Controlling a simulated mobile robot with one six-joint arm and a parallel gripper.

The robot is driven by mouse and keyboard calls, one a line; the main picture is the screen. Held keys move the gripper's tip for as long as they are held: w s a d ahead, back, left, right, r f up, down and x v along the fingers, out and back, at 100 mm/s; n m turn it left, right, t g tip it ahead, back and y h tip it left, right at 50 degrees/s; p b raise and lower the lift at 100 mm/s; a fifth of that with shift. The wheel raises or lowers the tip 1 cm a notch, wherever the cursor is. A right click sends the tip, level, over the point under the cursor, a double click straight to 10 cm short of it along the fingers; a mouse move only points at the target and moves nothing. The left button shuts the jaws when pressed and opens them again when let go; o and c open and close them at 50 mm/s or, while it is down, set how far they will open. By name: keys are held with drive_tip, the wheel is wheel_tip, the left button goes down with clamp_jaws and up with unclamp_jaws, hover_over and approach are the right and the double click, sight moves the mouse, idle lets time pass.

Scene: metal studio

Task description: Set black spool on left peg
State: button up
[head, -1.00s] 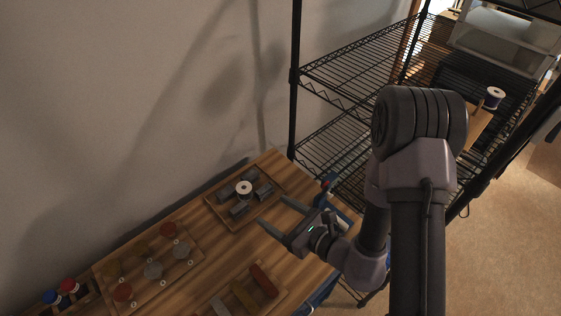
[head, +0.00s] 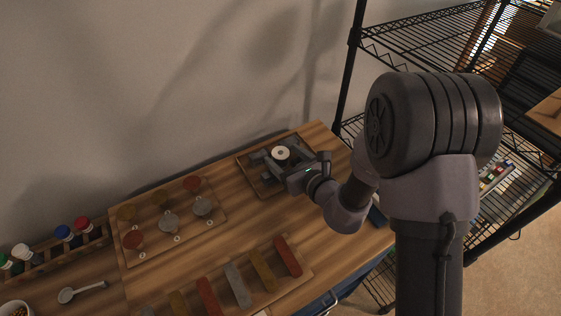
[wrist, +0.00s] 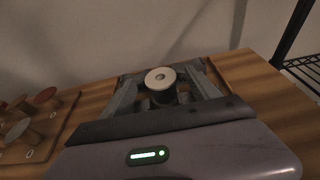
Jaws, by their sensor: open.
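The black spool (wrist: 162,97) stands upright, with a cream top flange and a dark winding below it in the wrist view. In the head view its pale top (head: 281,153) shows in a shallow wooden tray (head: 246,163). My gripper (wrist: 163,82) is open, with one finger on each side of the spool. Some space shows between fingers and spool in the wrist view. I cannot tell whether either finger touches it. The lower part of the spool is partly hidden. I cannot make out the left peg in these views.
A board with several round-topped pieces (head: 169,221) lies left of the tray. A rack of coloured bars (head: 238,285) lies in front. Capped bottles (head: 66,235) and a spoon (head: 82,291) are at far left. Black wire shelving (head: 430,40) stands behind right; a wall runs behind the table.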

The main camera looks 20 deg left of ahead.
drive_tip(key=shift+w+a+f, duration=0.2)
drive_tip(key=shift+w+a, duration=0.2)
drive_tip(key=shift+a, duration=0.1)
clamp_jaws()
